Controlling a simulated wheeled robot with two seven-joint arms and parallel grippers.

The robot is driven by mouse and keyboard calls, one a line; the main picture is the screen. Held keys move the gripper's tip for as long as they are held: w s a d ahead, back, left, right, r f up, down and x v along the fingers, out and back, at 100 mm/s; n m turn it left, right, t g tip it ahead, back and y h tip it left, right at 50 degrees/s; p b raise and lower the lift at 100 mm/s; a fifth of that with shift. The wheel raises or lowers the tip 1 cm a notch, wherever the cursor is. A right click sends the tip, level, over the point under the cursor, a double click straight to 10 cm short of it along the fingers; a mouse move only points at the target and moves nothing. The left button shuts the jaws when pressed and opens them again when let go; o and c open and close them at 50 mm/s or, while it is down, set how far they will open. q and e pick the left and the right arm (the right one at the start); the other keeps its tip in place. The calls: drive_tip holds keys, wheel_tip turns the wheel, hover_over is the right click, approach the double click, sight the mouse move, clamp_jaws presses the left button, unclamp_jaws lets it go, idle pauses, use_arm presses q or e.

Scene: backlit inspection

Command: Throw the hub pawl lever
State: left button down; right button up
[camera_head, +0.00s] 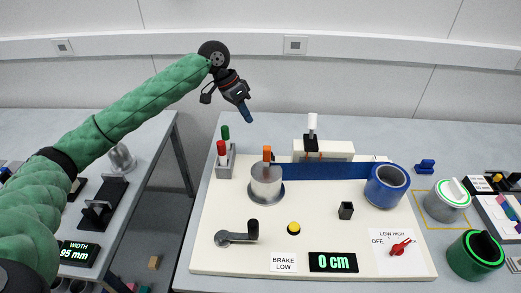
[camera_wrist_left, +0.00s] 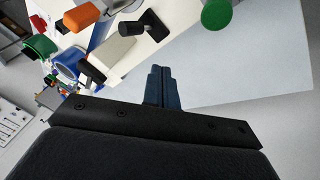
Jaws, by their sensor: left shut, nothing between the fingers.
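An upright orange-tipped lever (camera_head: 267,153) stands just behind the metal hub (camera_head: 265,182) on the cream board; an orange handle (camera_wrist_left: 90,18) shows in the left wrist view. A white-handled lever (camera_head: 312,124) on a black mount stands upright at the board's back. No label shows which is the pawl lever. My left gripper (camera_head: 246,115) is shut and empty, pointing down in the air behind the board, left of the white handle and above the orange tip. Its blue fingers (camera_wrist_left: 160,88) are together in the left wrist view. My right gripper is not in view.
A blue band runs from the hub to a blue roll (camera_head: 387,187). A crank (camera_head: 237,235), yellow button (camera_head: 294,228), "0 cm" display (camera_head: 333,262) and red knob (camera_head: 399,247) occupy the front.

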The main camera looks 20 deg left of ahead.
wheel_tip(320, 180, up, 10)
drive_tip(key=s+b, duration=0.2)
use_arm(q)
drive_tip(key=shift+m+g+h, duration=0.3)
drive_tip(key=shift+m+h, duration=0.4)
drive_tip(key=shift+h, duration=0.2)
drive_tip(key=p+x, duration=0.1)
drive_tip(key=x, duration=0.2)
drive_tip(key=p+x, duration=0.2)
drive_tip(key=x, duration=0.1)
drive_tip(key=s+p+x, duration=0.1)
drive_tip(key=x, duration=0.2)
drive_tip(key=shift+s+a+f, duration=0.15)
drive_tip(key=shift+a, duration=0.15)
drive_tip(key=shift+s+d+f+p, duration=0.15)
drive_tip(key=shift+s+d+p, duration=0.15)
drive_tip(key=shift+p, duration=0.05)
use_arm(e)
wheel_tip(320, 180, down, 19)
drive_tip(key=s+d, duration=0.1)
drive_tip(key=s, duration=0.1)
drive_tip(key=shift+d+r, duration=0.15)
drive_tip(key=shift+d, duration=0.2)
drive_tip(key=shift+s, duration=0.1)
